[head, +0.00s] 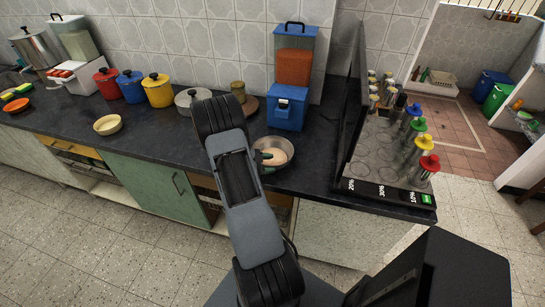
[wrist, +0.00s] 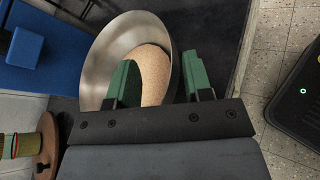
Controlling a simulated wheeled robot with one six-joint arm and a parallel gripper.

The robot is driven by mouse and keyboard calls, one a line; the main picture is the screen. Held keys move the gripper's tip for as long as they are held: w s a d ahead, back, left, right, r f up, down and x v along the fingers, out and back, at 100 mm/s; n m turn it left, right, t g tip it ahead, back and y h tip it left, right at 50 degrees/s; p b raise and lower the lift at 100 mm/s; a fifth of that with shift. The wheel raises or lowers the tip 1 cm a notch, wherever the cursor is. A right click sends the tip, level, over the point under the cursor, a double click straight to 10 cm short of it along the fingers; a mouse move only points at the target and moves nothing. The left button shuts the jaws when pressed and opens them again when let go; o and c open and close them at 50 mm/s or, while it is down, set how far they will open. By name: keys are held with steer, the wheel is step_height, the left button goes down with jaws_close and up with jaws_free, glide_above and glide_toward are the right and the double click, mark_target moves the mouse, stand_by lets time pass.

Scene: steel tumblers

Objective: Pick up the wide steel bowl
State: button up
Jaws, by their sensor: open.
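The wide steel bowl (head: 286,144) stands on the dark counter near its front edge, just in front of a blue box. In the wrist view the bowl (wrist: 108,52) is upright and holds something tan and grainy (wrist: 153,70). My gripper (wrist: 160,80) is open with its green fingers over the bowl's near side. The left finger overlaps the inside of the bowl; the right finger shows at the right rim. I cannot tell whether either finger touches it. In the head view my arm partly hides the gripper, and the bowl's left side is covered.
The blue box (head: 288,108) stands close behind the bowl. A steel pot (head: 190,100) and a wooden-based jar (head: 239,91) are to the left. Bare counter lies right of the bowl.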

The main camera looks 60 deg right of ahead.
steer(key=shift+c, duration=0.4)
jaws_close()
steer(key=shift+r, duration=0.15)
